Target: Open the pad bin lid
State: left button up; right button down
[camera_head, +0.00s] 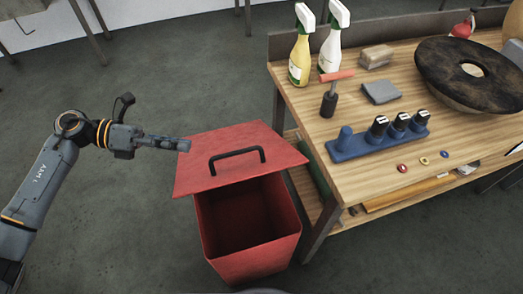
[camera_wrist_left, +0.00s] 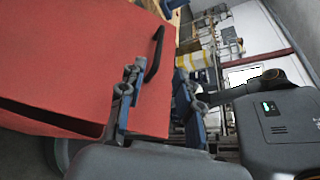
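The red pad bin (camera_head: 250,262) stands on the floor left of the workbench, its front opening showing a dark, empty-looking inside. Its red lid (camera_head: 198,178) is raised and tilted at the back of the opening, with a black bar handle (camera_head: 237,160) on it. My left gripper (camera_head: 184,145) is at the lid's left edge, away from the handle. In the left wrist view, the gripper (camera_wrist_left: 158,100) has its fingers apart, the lid (camera_wrist_left: 85,55) filling the left side and reaching behind the nearer finger. I cannot tell whether they touch. My right gripper is not in view.
The floor (camera_head: 130,230) left of the bin is clear.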

aim_at(237, 152)
pick_arm(q)
jog(key=p+x, duration=0.3)
jog(key=x, duration=0.9)
jog(key=shift+x, duration=0.75)
jog(key=shift+w, duration=0.1)
jog(key=shift+c, duration=0.4)
grip_shut()
